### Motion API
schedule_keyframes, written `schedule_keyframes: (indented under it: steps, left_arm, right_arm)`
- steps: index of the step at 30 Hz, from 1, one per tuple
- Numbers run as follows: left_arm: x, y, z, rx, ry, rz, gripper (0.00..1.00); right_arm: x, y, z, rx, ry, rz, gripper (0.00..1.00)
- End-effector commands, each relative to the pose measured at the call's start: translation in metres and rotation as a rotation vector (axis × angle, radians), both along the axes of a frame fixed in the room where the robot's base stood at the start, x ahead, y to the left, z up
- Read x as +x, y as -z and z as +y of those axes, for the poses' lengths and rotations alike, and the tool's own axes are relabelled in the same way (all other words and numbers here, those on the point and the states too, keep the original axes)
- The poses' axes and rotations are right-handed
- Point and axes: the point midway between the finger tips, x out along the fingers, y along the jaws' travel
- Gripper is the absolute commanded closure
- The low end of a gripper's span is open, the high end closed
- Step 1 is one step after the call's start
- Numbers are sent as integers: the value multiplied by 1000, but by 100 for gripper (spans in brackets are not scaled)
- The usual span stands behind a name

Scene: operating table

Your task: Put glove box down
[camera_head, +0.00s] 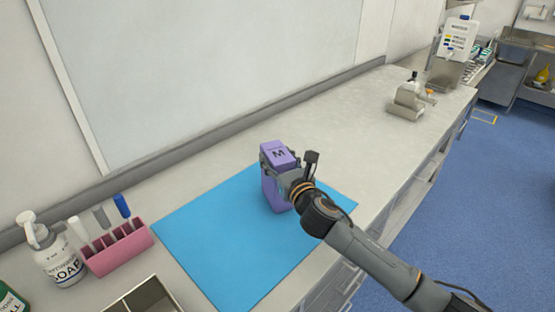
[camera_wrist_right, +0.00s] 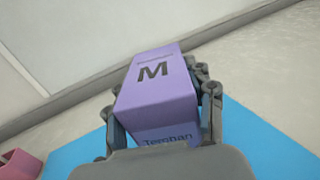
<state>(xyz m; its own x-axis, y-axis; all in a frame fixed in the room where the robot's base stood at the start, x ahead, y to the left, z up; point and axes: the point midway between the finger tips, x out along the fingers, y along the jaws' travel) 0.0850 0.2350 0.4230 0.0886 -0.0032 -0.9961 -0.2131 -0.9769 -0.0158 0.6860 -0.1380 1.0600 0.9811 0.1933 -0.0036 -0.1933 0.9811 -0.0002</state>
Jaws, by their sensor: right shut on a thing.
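The glove box (camera_head: 280,153) is purple with a black letter M on its top. It stands roughly upright over the blue mat (camera_head: 220,240); I cannot tell whether its base touches the mat. My right gripper (camera_head: 281,172) is shut on the glove box and hides part of its side. In the right wrist view the glove box (camera_wrist_right: 157,85) sits between the fingers of the right gripper (camera_wrist_right: 160,118), with dark lettering on its lower face. My left gripper is not in view.
A pink rack (camera_head: 120,252) with pens and a soap bottle (camera_head: 58,255) stand left of the mat. A metal tray (camera_head: 150,298) is at the front edge. A metal device (camera_head: 407,102) stands farther back. The counter (camera_head: 330,125) between is clear.

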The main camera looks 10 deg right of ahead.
Motion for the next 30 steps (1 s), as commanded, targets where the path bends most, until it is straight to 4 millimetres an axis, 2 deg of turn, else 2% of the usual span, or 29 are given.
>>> schedule_keyframes:
  steps: [12,13,16,27,30]
  left_arm:
    - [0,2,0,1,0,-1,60]
    - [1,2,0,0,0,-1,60]
    - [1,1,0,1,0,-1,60]
    - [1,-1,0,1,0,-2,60]
    - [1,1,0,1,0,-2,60]
  right_arm:
    - [0,6,0,0,0,-5,100]
    - [0,8,0,0,1,-3,44]
    - [0,7,0,0,1,-3,24]
    - [0,3,0,0,1,-3,23]
    - [-7,5,-2,-2,0,-2,23]
